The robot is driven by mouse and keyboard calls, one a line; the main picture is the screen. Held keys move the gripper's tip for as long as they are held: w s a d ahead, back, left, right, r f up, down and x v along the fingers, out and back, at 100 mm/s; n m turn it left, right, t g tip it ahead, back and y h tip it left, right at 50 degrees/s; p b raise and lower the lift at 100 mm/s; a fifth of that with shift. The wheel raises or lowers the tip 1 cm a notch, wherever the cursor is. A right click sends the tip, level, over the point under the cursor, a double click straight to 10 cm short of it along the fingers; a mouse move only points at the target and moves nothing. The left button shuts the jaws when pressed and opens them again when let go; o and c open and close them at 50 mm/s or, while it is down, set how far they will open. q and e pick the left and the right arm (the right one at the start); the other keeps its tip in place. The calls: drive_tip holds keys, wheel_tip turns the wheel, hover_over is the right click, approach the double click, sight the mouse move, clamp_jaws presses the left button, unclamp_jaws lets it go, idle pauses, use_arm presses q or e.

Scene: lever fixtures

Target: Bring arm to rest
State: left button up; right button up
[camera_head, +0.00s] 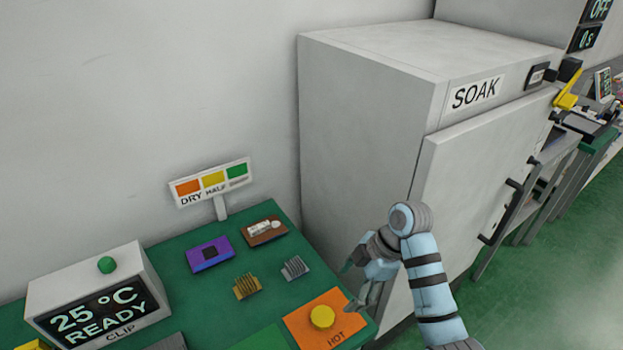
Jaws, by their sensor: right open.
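My right arm (426,278) comes in from the bottom right and bends down to the left at a grey joint. Its gripper (353,284) is open, with nothing seen between its fingers. It hangs by the right edge of the green table (178,270), close to the orange HOT pad (300,322) with its yellow round knob (322,316). I cannot tell whether a fingertip touches the pad. My left gripper is not in view.
The large grey SOAK cabinet (370,130) stands right behind my right arm, with a dark door handle (500,212). The table holds a purple module (209,254), a brown board (264,231), two finned heatsinks (246,286), a DRY/HALF sign (211,184) and a CLIP display box (98,300).

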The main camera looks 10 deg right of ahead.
drive_tip(key=s+f+m, duration=0.1)
drive_tip(key=f, duration=0.1)
drive_tip(key=s+d+f+m+h, duration=0.1)
drive_tip(key=s, duration=0.1)
drive_tip(key=s+f+m, duration=0.2)
drive_tip(key=shift+s+d+f+t, duration=0.1)
drive_tip(key=shift+d+f+t, duration=0.15)
drive_tip(key=shift+f+t, duration=0.05)
drive_tip(key=s+d+f+m+t+h, duration=0.1)
drive_tip(key=s+d+m+h, duration=0.15)
drive_tip(key=s+m, duration=0.55)
drive_tip(key=s+d+f+m+t+h, duration=0.1)
drive_tip(key=s+d+m+h, duration=0.3)
drive_tip(key=s, duration=0.6)
wheel_tip(320, 180, down, 20)
drive_tip(key=s+d+m+g+y, duration=0.1)
drive_tip(key=s+y, duration=0.1)
drive_tip(key=s+f+g, duration=0.1)
drive_tip(key=s+f, duration=1)
drive_tip(key=s, duration=0.2)
drive_tip(key=shift+s+d+f+m, duration=0.3)
drive_tip(key=shift+s+d+f, duration=0.05)
drive_tip(key=shift+d+f, duration=0.05)
drive_tip(key=shift+c, duration=0.6)
